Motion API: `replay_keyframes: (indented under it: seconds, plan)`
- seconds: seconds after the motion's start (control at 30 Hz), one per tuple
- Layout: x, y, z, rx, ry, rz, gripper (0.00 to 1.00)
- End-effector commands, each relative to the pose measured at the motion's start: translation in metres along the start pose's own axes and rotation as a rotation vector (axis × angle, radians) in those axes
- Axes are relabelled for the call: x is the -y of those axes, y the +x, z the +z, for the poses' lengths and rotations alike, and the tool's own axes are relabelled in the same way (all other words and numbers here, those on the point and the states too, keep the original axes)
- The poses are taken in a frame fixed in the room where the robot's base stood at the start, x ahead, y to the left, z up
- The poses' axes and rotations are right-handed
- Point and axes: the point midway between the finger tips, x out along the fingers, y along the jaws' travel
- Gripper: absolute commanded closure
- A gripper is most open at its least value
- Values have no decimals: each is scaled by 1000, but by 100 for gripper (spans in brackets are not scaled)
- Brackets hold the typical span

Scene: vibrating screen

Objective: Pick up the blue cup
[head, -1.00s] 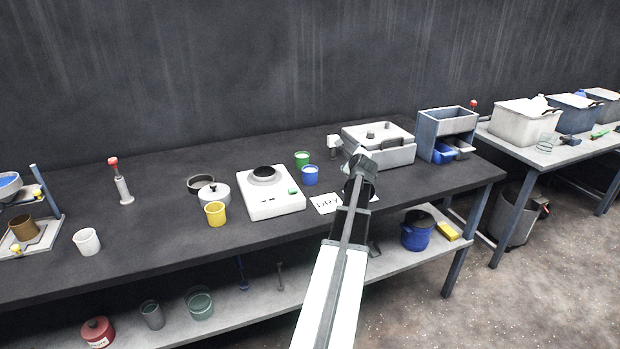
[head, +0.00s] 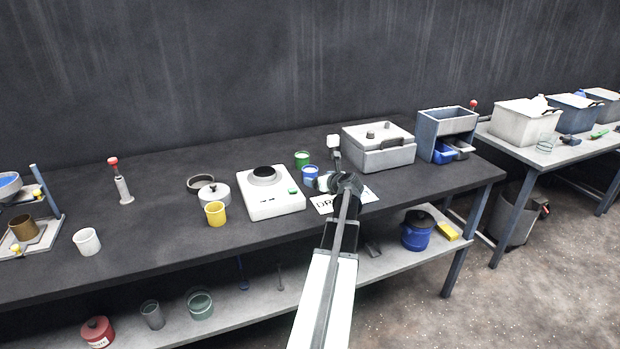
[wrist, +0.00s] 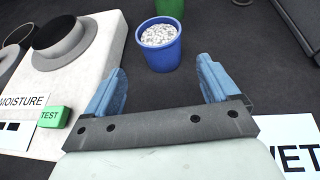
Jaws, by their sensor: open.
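The blue cup (head: 309,173) stands upright on the dark table, right of the white moisture tester and in front of the green cup (head: 302,158). In the wrist view the blue cup (wrist: 158,44) is filled with pale grains. My gripper (wrist: 158,80) is open and empty, its two blue fingers apart. The cup is ahead of the fingertips, between their lines, and not touching them. In the head view my gripper (head: 325,181) is close to the right side of the cup and partly overlaps its edge.
The white moisture tester (head: 277,209) with a green TEST button stands left of the cup. Printed white cards (head: 368,195) lie under and beside my arm. A yellow cup (head: 215,214) is farther left. A grey lidded box (head: 383,158) stands at the back right.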

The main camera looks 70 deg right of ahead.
Motion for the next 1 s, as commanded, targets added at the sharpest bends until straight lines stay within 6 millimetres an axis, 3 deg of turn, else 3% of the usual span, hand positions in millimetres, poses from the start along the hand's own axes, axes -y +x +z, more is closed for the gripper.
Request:
replay_keyframes:
  seconds: [0.03, 0.2, 0.47, 0.8, 1.0]
  plan:
    - [1, 13, 1, -1, -1, 1, 12]
    - [1, 35, 0, -1, -1, 0, 12]
    - [1, 48, 0, 0, -2, 0, 12]
    - [3, 89, 0, -1, -2, 0, 12]
    - [2, 91, -1, -1, -2, -1, 12]
